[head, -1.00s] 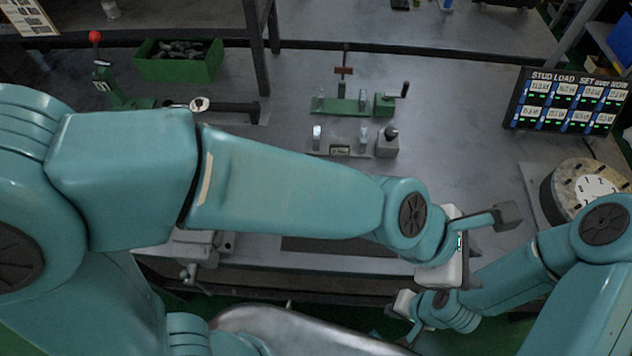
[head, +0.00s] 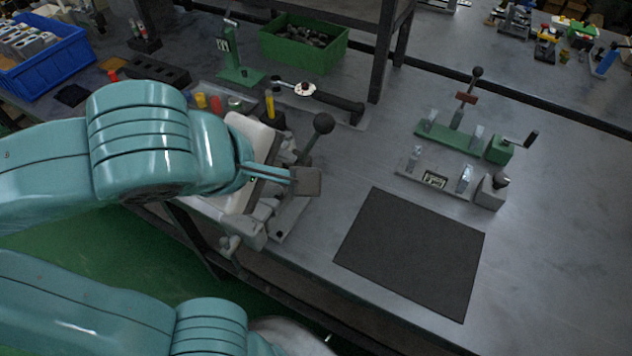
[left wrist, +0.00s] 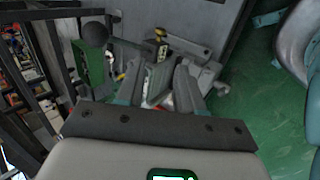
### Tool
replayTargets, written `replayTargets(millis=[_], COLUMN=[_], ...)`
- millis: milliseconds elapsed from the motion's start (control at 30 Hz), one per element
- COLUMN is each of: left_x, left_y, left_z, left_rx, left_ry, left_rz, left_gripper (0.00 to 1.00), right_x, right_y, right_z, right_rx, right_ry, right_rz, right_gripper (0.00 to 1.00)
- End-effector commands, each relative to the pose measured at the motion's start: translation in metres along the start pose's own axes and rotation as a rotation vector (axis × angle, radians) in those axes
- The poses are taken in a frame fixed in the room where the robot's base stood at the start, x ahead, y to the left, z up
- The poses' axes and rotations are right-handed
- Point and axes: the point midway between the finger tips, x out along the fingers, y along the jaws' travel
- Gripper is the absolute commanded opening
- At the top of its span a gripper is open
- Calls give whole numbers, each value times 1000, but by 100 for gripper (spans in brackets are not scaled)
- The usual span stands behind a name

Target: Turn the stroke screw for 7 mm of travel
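I cannot tell for sure which part is the stroke screw. My left gripper (head: 300,178) is over the grey clamp device with a ball-ended lever (head: 322,124), far left of these fixtures. In the left wrist view its fingers (left wrist: 158,74) are apart, with nothing visibly held.
A green bin (head: 304,44) and a table-frame post (head: 392,60) stand behind. A blue crate (head: 45,55) is at far left.

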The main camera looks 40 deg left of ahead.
Motion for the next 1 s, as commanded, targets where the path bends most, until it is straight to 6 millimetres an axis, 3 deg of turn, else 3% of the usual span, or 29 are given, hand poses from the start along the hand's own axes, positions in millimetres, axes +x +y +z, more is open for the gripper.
replayTargets(millis=[600,800,1000], left_x=[129,150,154], left_y=[-2,-1,0], left_z=[2,2,2], left_rx=[1,3,3], left_ry=[1,-1,-3], left_rz=[-8,-5,-2], left_gripper=[37,37,37], right_x=[32,35,35], right_y=[12,13,13], right_z=[-1,-1,-1], right_rx=[0,0,0], right_ry=[0,0,0], right_rz=[0,0,0], right_gripper=[0,0,0])
